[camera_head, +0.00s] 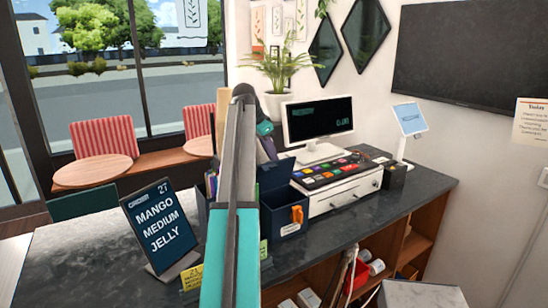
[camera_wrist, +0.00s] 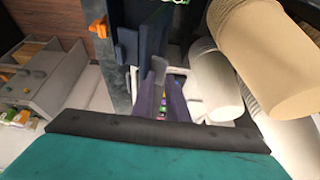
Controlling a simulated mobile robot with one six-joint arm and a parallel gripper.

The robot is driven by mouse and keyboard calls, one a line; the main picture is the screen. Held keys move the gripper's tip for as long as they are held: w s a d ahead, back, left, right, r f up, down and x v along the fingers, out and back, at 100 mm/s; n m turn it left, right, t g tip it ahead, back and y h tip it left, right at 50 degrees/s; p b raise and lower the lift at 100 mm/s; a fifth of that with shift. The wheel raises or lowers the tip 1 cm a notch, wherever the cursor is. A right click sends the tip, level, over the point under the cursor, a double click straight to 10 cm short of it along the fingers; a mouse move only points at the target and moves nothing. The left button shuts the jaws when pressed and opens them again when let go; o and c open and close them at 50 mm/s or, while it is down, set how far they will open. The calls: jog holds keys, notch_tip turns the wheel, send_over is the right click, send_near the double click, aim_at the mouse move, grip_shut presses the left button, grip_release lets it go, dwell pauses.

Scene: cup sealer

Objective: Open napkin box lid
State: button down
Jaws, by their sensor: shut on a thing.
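The napkin box (camera_head: 287,215) is a dark navy box on the dark counter, with an orange piece on its front. Its navy lid (camera_head: 275,174) stands raised and tilted at the back of the box. The navy box parts also show at the top of the wrist view (camera_wrist: 150,35). My gripper (camera_head: 267,148) is at the lid's upper edge, partly hidden by my arm. In the wrist view its purple-grey fingers (camera_wrist: 160,88) are close together, shut on the lid; the exact contact is hard to see.
An order sign (camera_head: 162,226) stands at the left on the counter (camera_head: 420,190). A cash drawer with coloured keys (camera_head: 340,182) and a monitor (camera_head: 318,120) are right of the box. Stacked cups (camera_wrist: 215,80) lie close to the gripper at right in the wrist view.

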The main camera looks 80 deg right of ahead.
jog(key=f, duration=0.1)
jog(key=w+f, duration=0.1)
jog(key=f, duration=0.1)
jog(key=shift+a+f+y, duration=0.1)
jog(key=shift+a+y, duration=0.1)
jog(key=shift+y, duration=0.1)
jog(key=c, duration=1.9)
grip_release()
jog(key=shift+s, duration=0.1)
jog(key=o, duration=1.4)
jog(key=shift+w+d, duration=0.2)
jog(key=shift+d, duration=0.35)
jog(key=shift+o, duration=0.2)
jog(key=shift+w+r, duration=0.15)
jog(key=shift+r, duration=0.2)
jog(key=shift+c, duration=1.3)
jog(key=shift+w+a+r+b, duration=0.2)
jog(key=shift+r+b, duration=0.15)
jog(key=shift+r, duration=0.3)
jog(key=c, duration=1.1)
jog(key=b+v, duration=0.1)
jog(key=v, duration=0.3)
jog(key=s+v, duration=0.1)
jog(key=v, duration=0.3)
jog(key=b+v, duration=0.1)
jog(key=v, duration=0.3)
jog(key=shift+s+a+r+b, duration=0.15)
jog(key=shift+a+r+b, duration=0.15)
jog(key=shift+c, duration=0.2)
